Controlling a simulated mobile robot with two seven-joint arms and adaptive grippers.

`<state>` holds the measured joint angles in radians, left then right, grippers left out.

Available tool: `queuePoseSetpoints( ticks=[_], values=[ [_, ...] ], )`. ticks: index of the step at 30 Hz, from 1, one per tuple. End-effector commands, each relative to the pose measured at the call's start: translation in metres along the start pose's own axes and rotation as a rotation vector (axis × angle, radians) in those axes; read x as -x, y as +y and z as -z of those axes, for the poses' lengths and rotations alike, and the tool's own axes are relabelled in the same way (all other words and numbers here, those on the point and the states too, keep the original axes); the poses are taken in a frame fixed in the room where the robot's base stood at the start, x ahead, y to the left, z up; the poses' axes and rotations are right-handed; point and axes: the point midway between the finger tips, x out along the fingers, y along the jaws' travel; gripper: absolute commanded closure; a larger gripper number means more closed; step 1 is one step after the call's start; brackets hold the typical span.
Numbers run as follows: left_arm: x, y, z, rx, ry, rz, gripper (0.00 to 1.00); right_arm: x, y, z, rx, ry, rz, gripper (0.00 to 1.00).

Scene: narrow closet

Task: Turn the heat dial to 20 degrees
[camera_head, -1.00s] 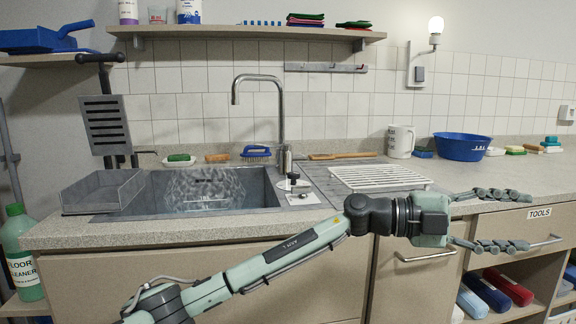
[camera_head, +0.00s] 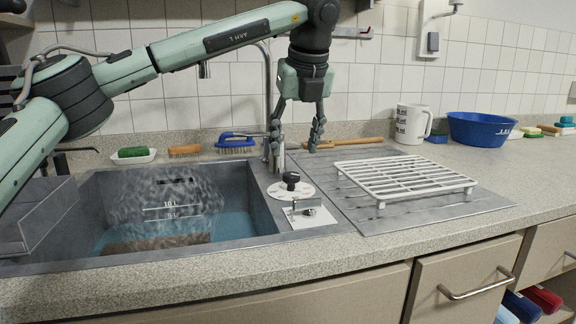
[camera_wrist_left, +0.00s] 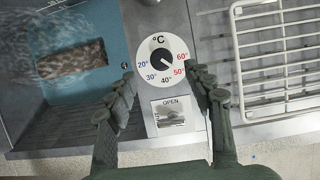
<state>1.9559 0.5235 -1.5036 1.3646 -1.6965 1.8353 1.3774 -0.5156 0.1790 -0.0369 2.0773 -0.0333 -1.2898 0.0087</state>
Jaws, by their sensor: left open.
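The heat dial (camera_head: 290,188) is a white disc with a black knob on the ledge between the sink and the drainboard. In the left wrist view the dial (camera_wrist_left: 151,43) shows 20° to 60° marks around its lower half. The knob's white pointer seems to aim at the lower right, near 50°. My left gripper (camera_head: 294,153) points down above and slightly behind the dial in the head view, open and empty. In the wrist view its fingertips (camera_wrist_left: 161,74) lie to either side of the dial's lower part, apart from the knob. My right gripper is out of view.
An OPEN-marked plate with a small metal lever (camera_wrist_left: 171,113) sits beside the dial. The sink (camera_head: 262,225) holds water and a brown block. A tall faucet (camera_head: 268,100) stands close behind the gripper. A white rack (camera_head: 400,178) is on the drainboard, right of the dial.

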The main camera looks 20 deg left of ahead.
Motion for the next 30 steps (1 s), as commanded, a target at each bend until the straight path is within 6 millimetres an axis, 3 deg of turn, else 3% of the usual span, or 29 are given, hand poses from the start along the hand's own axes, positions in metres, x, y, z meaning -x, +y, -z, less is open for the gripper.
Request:
queuePoseSetpoints(
  ticks=[12, 24, 30],
  values=[
    [-0.062, 0.0, 0.001, -0.002, 0.005, 0.001, 0.48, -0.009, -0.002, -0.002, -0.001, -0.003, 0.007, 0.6],
    [-0.072, -0.001, 0.002, -0.003, 0.005, 0.004, 0.48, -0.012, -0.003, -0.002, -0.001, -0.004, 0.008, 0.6],
    [-0.072, -0.001, 0.002, -0.003, 0.005, 0.004, 0.73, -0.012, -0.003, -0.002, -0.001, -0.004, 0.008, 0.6]
  ],
)
